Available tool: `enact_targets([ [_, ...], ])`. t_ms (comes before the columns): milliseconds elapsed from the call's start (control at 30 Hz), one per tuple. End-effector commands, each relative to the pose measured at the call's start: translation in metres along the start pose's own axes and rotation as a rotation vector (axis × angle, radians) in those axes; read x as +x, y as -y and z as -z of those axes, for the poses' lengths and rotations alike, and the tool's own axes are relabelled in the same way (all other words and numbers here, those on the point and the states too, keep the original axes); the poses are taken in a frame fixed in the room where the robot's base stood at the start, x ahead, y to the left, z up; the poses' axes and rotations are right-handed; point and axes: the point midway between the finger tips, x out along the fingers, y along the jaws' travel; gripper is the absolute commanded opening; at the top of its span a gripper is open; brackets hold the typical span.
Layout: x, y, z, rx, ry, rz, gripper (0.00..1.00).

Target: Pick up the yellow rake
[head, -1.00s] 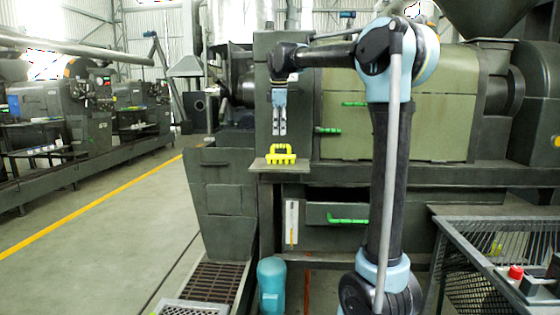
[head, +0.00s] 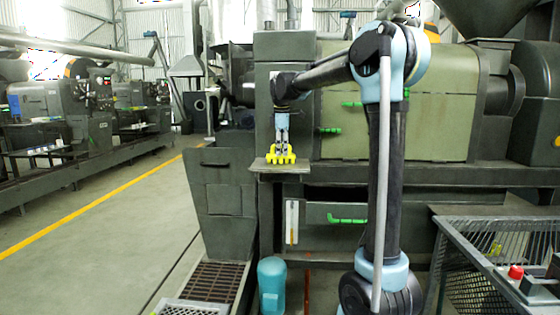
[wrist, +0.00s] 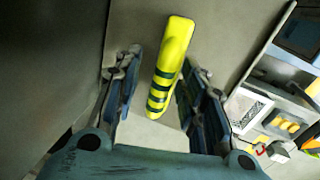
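The yellow rake (head: 279,158) stands on a small grey shelf (head: 262,168) on the front of the green machine, its short teeth pointing down. In the wrist view its yellow handle bar with dark stripes (wrist: 169,75) runs between my fingers. My gripper (head: 282,148) points down over the rake, with its fingers at the height of the handle. In the wrist view the fingers of my gripper (wrist: 160,85) are apart, one on each side of the bar. A gap shows on the left side; the right finger is very close to the bar, and I cannot tell if it touches.
The machine's green body (head: 400,115) with green handles rises right behind the shelf. A teal cylinder (head: 272,285) stands below the shelf. The floor at left is open.

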Motion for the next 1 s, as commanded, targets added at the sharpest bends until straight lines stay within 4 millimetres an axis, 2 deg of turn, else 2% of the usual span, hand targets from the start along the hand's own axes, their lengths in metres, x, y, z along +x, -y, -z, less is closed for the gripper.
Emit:
enact_targets([
  [133, 0.000, 0.000, 0.000, 0.000, 0.000, 0.000, 0.38],
  [300, 0.000, 0.000, 0.000, 0.000, 0.000, 0.000, 0.00],
  [733, -0.004, -0.001, 0.000, 0.000, 0.000, 0.000, 0.00],
  [867, -0.019, -0.003, 0.001, -0.001, 0.000, 0.000, 0.00],
  [1000, -0.043, -0.008, 0.001, -0.001, 0.000, 0.000, 0.00],
])
